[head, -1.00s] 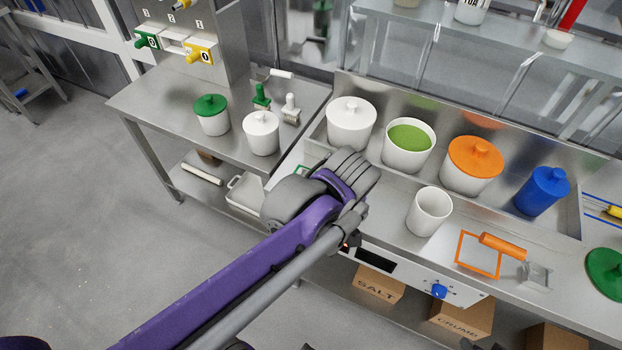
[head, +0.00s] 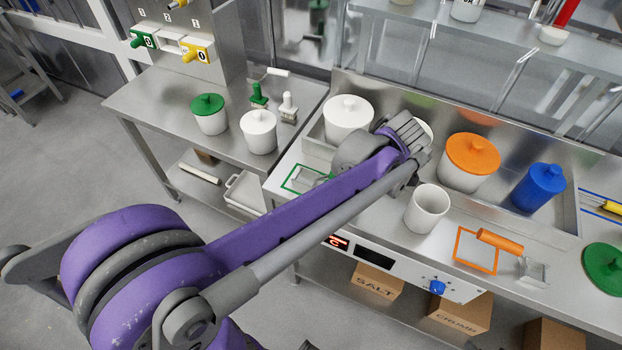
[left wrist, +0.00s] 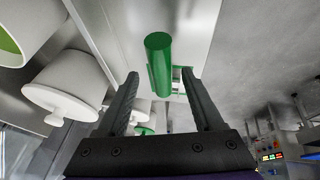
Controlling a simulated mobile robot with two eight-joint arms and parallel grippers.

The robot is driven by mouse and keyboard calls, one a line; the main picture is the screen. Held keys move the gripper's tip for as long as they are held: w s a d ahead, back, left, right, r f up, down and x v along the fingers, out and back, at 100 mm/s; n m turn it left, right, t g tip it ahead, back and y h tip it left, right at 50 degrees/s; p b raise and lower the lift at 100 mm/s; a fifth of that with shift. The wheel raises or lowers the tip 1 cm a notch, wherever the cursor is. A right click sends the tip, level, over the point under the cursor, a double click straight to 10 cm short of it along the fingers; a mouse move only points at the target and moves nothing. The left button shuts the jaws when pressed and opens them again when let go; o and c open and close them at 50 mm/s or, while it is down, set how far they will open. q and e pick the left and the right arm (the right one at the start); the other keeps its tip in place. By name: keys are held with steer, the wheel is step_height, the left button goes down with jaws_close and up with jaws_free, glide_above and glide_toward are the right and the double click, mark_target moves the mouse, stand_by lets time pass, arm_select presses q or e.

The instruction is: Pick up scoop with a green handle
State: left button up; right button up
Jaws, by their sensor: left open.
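The green handle (left wrist: 158,58) of the scoop shows in the left wrist view, straight ahead between the two fingers. In the head view, a small metal scoop part (head: 308,176) lies inside a green outline on the counter; my arm hides the handle there. My left gripper (left wrist: 160,76) is open and empty, with its fingertips pointing toward the handle and apart from it. In the head view my left wrist hangs over the counter, and its fingers are hidden. My right gripper is not in view.
A white lidded pot (head: 348,122) and an orange-lidded pot (head: 470,158) stand behind my arm. An open white cup (head: 426,210) stands close to my wrist. An orange-handled scoop (head: 499,242) lies to the right, near a blue pot (head: 540,190).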

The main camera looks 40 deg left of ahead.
arm_select(q)
steer(key=x, duration=0.2)
steer(key=d+x, duration=0.1)
steer(key=x, duration=0.2)
steer(key=shift+a+f, duration=0.1)
steer(key=shift+f, duration=0.2)
jaws_close()
